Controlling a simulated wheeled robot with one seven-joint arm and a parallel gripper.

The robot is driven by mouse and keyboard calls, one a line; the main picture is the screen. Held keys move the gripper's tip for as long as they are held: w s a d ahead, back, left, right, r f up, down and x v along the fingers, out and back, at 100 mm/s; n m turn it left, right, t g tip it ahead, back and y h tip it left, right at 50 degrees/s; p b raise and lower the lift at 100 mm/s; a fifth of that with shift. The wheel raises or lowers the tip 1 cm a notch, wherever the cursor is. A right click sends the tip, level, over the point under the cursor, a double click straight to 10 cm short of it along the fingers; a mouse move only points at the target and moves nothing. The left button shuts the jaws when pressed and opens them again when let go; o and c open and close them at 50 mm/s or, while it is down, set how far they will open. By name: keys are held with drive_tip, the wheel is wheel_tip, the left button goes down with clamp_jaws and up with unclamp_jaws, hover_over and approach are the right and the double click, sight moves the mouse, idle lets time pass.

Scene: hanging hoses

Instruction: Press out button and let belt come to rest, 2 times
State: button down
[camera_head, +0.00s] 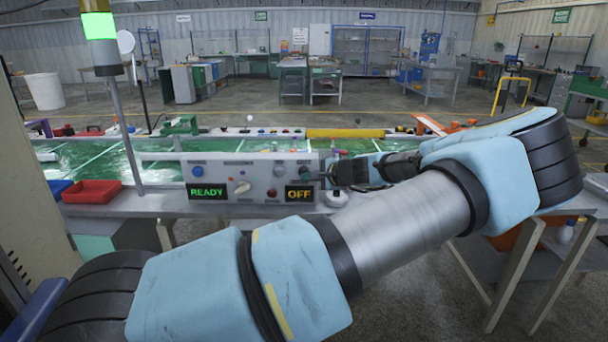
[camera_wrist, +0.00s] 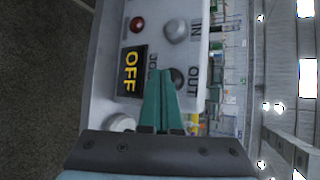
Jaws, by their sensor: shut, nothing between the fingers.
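The control panel (camera_head: 237,180) stands at the front of the green belt (camera_head: 100,160). Its displays read READY (camera_head: 208,192) and OFF (camera_head: 299,193). The OUT button (camera_wrist: 179,76) is a dark round button beside the OUT label, next to the grey IN button (camera_wrist: 176,30). My gripper (camera_head: 326,174) is at the right end of the panel. In the wrist view its teal fingers (camera_wrist: 160,74) are shut together and empty, with the tips beside the OUT button, partly covering its edge. I cannot tell whether they touch it. Whether the belt is moving cannot be told.
A signal lamp (camera_head: 98,26) shows green on a pole at the left. A red tray (camera_head: 92,192) sits left of the panel. A white round knob (camera_head: 337,198) is at the panel's lower right. A yellow bar (camera_head: 345,133) lies along the far side.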

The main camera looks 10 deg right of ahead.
drive_tip(key=shift+s+a, duration=0.1)
drive_tip(key=shift+s, duration=0.4)
drive_tip(key=shift+s+a+p, duration=0.2)
drive_tip(key=shift+s+a, duration=0.05)
drive_tip(key=shift+s, duration=1)
drive_tip(key=shift+s+a+p, duration=0.2)
drive_tip(key=shift+s+a, duration=0.05)
drive_tip(key=shift+s, duration=1)
drive_tip(key=s+a+f+n+g, duration=0.3)
drive_tip(key=s+a+n+g, duration=0.1)
drive_tip(key=a, duration=0.4)
drive_tip(key=s+a+f+n+g, duration=0.4)
drive_tip(key=a, duration=0.5)
drive_tip(key=s+a+r+n+g+h, duration=0.1)
drive_tip(key=s+a+r+n+h, duration=0.1)
drive_tip(key=s+r, duration=0.4)
drive_tip(key=s+a+r+n+h, duration=0.2)
drive_tip(key=s+r+n+h, duration=0.2)
drive_tip(key=s+r, duration=0.2)
drive_tip(key=shift+a+r+n+g+h, duration=0.3)
drive_tip(key=shift+a+r+g, duration=0.05)
drive_tip(key=shift+g, duration=0.05)
